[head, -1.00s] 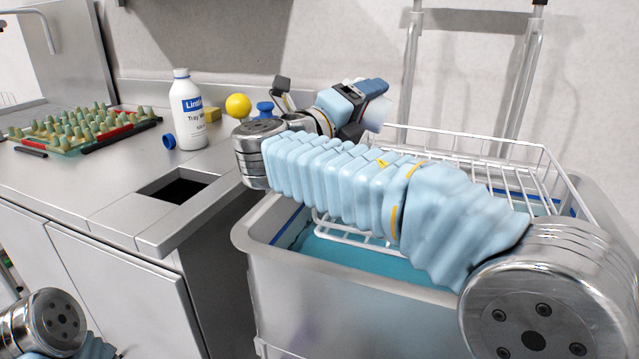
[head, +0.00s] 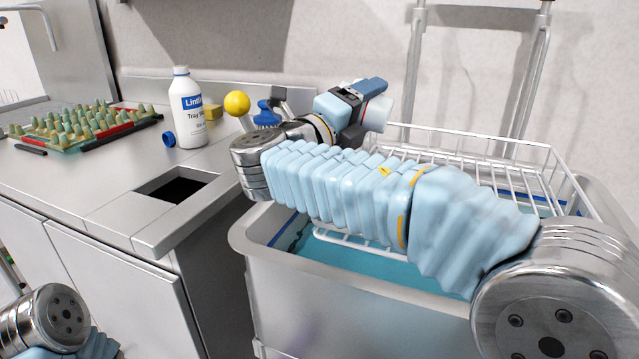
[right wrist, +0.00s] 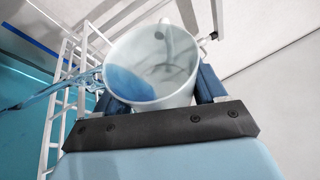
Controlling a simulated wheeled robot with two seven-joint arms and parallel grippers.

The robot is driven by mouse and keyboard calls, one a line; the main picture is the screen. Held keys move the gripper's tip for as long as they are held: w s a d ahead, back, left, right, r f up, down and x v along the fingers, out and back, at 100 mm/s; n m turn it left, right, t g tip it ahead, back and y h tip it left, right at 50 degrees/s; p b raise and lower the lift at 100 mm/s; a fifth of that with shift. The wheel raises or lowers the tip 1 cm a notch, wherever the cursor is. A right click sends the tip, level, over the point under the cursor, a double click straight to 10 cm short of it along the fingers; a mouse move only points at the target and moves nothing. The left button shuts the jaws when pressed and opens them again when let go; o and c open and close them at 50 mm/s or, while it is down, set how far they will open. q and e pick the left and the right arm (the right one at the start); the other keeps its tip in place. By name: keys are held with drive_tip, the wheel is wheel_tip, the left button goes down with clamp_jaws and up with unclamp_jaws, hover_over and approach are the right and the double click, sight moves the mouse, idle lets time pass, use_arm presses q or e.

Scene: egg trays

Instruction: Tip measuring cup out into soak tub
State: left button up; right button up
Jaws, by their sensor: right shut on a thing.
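My right gripper (head: 366,102) is shut on the white measuring cup (head: 380,114) above the far side of the soak tub (head: 330,290). In the right wrist view the cup (right wrist: 178,98) sits between the two blue fingers, tilted, with some blue liquid (right wrist: 140,82) inside. A blue stream (right wrist: 60,88) leaves its rim to the left, over the tub. Teal liquid (head: 350,258) lies in the tub; the arm covers much of it. My left gripper is out of view; only part of that arm shows at the lower left.
A white wire rack (head: 470,150) sits in the tub. A square opening (head: 178,188) lies near the edge.

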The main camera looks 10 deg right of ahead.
drive_tip(key=shift+a+f, duration=0.1)
drive_tip(key=shift+r+n+t+h, duration=0.2)
drive_tip(key=shift+n+t+h, duration=0.15)
drive_tip(key=shift+n, duration=0.45)
drive_tip(key=shift+w+a+r+n+t, duration=0.15)
drive_tip(key=shift+r+n+t, duration=0.1)
drive_tip(key=shift+n+t, duration=0.35)
idle(0.3)
